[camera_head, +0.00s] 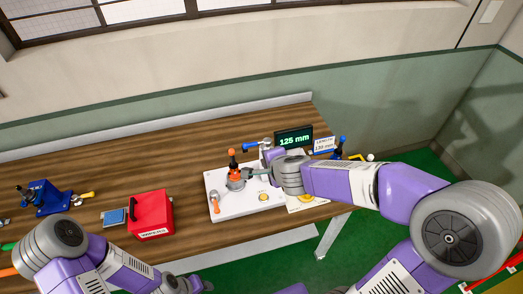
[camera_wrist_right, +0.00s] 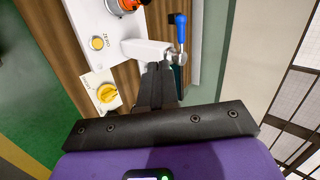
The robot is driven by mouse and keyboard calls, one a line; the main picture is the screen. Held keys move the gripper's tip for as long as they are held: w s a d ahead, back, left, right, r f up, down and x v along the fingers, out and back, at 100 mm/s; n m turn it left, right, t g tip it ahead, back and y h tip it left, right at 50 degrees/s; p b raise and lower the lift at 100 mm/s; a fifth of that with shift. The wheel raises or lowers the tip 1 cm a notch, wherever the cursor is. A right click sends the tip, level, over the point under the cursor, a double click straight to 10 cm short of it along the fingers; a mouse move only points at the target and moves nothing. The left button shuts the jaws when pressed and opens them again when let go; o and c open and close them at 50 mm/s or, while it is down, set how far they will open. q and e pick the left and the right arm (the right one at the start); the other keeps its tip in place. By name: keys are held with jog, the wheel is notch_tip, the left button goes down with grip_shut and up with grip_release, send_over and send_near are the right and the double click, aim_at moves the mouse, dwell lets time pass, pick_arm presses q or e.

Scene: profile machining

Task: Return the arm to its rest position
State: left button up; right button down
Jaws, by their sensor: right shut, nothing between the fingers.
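My right arm (camera_head: 340,184) reaches in from the right over the workbench.
A display (camera_head: 294,139) reads 125 mm, beside a sign (camera_head: 324,144). A red box (camera_head: 150,215) and a blue clamp (camera_head: 45,197) stand left on the wooden bench (camera_head: 130,165). The bench is clear between box and back wall.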

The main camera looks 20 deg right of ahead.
jog(key=s+a+f+n+g+y, duration=0.15)
jog(key=f+n, duration=0.25)
jog(key=f, duration=0.6)
jog(key=s+a+f+n+g+h, duration=0.1)
jog(key=s+a+f+n+g, duration=0.2)
jog(key=f, duration=0.8)
jog(key=s+a+f+n+g+y, duration=0.5)
jog(key=s+f+n, duration=0.3)
jog(key=s+f, duration=0.6)
notch_tip(320, 180, down, 14)
jog(key=h+b, duration=0.1)
jog(key=b, duration=1.4)
jog(key=shift+w+a+t, duration=0.3)
jog(key=shift+a+t, duration=0.05)
jog(key=shift+a, duration=0.05)
jog(key=shift+r+h, duration=0.15)
jog(key=shift+h, duration=0.1)
